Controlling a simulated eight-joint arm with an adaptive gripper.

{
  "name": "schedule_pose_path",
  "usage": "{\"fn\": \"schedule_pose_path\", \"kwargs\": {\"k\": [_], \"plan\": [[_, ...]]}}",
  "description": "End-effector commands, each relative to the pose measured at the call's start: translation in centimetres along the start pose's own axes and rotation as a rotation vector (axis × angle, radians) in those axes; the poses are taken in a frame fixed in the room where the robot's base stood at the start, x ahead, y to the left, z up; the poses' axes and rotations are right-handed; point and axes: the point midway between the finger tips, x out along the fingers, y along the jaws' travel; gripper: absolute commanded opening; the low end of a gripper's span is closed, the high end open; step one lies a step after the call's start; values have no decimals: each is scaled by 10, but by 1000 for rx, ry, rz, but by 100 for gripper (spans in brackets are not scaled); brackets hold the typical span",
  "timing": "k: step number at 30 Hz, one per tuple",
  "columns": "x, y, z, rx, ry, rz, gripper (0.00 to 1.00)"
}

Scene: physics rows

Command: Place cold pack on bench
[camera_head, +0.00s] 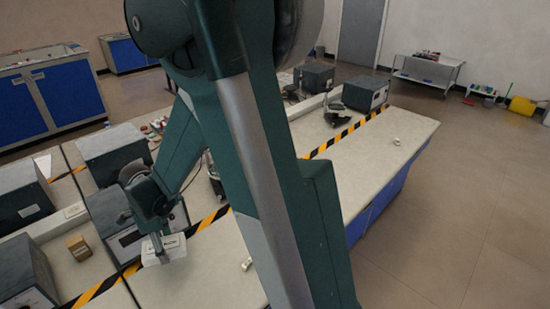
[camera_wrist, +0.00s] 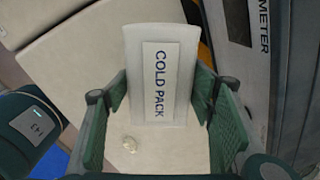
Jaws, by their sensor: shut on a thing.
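The cold pack (camera_wrist: 175,108) is a white slab with "COLD PACK" printed on a label, between the two green fingers of my gripper (camera_wrist: 160,92) in the wrist view. My gripper is shut on its sides. In the head view the white cold pack (camera_head: 174,250) shows beneath my gripper (camera_head: 157,246), over the pale bench (camera_head: 205,285) near the striped tape. I cannot tell whether the pack touches the bench top. My arm hides the middle of the bench in the head view.
A grey instrument (camera_wrist: 285,70) with lettering ending in "METER" stands close to the right of the pack in the wrist view. A small white item (camera_wrist: 129,144) lies on the bench. Yellow-black tape (camera_head: 208,221) runs along the instruments. The right bench top (camera_head: 375,165) is mostly clear.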

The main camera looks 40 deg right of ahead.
Motion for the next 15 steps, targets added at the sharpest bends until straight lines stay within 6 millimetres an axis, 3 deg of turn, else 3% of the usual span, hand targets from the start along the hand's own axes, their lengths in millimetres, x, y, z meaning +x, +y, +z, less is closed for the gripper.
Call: {"fn": "schedule_pose_path", "kwargs": {"k": [15], "plan": [[-1,-39,-112,197,0,0,36]]}}
